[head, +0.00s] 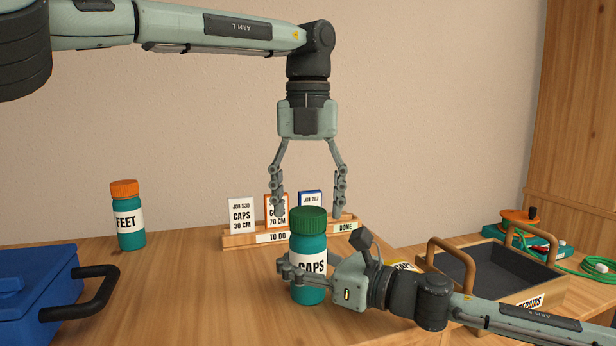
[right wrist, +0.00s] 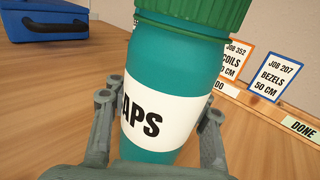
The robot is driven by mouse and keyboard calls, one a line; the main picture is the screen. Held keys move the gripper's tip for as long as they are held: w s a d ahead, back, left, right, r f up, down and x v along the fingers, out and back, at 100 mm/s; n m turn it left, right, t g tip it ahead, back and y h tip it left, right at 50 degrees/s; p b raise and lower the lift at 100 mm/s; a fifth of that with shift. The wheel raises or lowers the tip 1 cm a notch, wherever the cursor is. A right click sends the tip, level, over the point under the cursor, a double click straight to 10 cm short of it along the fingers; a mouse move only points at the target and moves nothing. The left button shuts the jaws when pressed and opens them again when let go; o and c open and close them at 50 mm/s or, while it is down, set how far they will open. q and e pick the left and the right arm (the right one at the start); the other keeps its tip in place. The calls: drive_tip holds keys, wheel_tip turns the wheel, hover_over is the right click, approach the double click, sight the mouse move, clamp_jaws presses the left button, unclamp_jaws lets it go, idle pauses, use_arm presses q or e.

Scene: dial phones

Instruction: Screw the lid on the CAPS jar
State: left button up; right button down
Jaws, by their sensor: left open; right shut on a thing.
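The CAPS jar (head: 310,287) is teal with a white label and stands upright near the table's front. Its green ribbed lid (head: 308,221) sits on top; I cannot tell how tight it is. My right gripper (head: 286,270) is shut around the jar's body at label height. The right wrist view shows the jar (right wrist: 170,65) between its two fingers, with the lid (right wrist: 195,12) cut off at the top edge. My left gripper (head: 309,205) points straight down over the jar, open, its fingertips spread on either side of the lid and apart from it.
A card rack (head: 235,241) with several job cards stands behind the jar. An orange-lidded FEET jar (head: 130,222) is at the left. A blue case (head: 35,285) is at the front left. A REPAIRS tray (head: 480,270) and a green cable (head: 597,265) are at the right.

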use_arm(q)
drive_tip(key=shift+f, duration=0.6)
drive_tip(key=c, duration=1.2)
drive_tip(key=m, duration=0.5)
drive_tip(key=shift+c, duration=0.2)
drive_tip(key=o, duration=1.4)
drive_tip(key=shift+r, duration=0.1)
